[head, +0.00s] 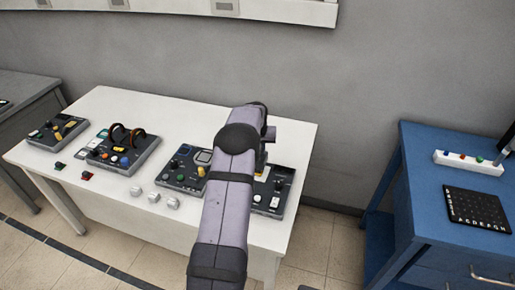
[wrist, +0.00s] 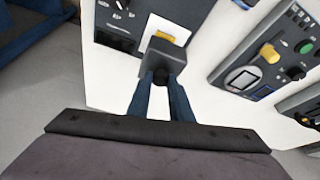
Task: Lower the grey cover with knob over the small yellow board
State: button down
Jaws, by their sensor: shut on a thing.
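In the wrist view my gripper (wrist: 161,84) has its two blue fingers shut on the dark knob of the grey cover (wrist: 172,55). The small yellow board (wrist: 166,36) shows just past the cover's far edge, on a pale patch. The cover overlaps the near side of that patch in this view. I cannot tell how high the cover is above it. In the head view a bit of yellow (head: 260,170) shows beside my arm, which hides the gripper and most of the cover.
A dark panel (head: 275,196) with knobs and buttons lies at the table's right end. Several other panels (head: 180,168) stand to the left on the white table (head: 225,235). Several small silver pieces (head: 154,198) lie near the front edge. A blue cabinet (head: 425,180) stands right.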

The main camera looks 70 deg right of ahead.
jog(key=shift+f+b, duration=1.1)
jog(key=shift+f, duration=0.9)
jog(key=shift+f+b, duration=0.5)
jog(key=shift+b, duration=0.1)
dwell(0.6)
dwell(0.4)
jog(key=c, duration=1)
grip_release()
jog(key=shift+r+p, duration=2.05)
jog(key=shift+r, duration=1.45)
